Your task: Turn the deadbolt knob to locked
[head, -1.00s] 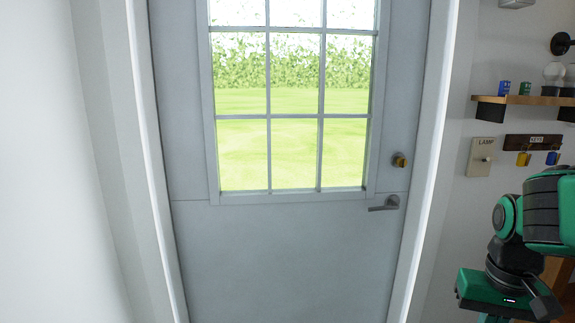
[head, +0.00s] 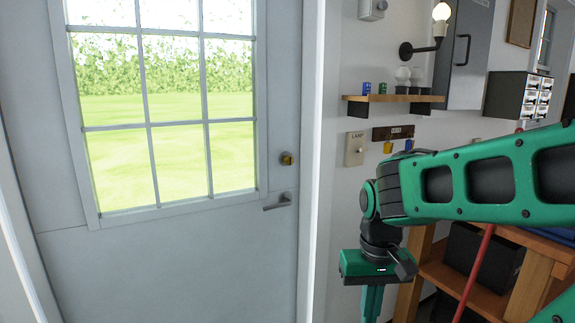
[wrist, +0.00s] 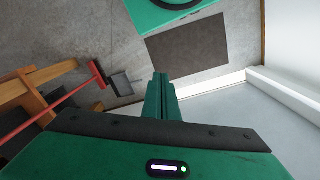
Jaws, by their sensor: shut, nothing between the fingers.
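The deadbolt knob (head: 287,158) is a small brass-coloured knob on the right side of the grey door (head: 180,250), above the lever handle (head: 280,201). Its exact turn is too small to tell. My gripper (head: 371,300) hangs pointing down, to the right of the door and lower than the knob, well apart from it. In the wrist view its fingers (wrist: 160,90) are together with nothing between them. The knob does not show in the wrist view.
A lamp switch plate (head: 354,149), a key rack (head: 393,132) and a small shelf (head: 395,98) are on the wall right of the door. A wooden workbench (head: 530,285) stands at right. In the wrist view, a dark mat (wrist: 187,54) lies on the floor.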

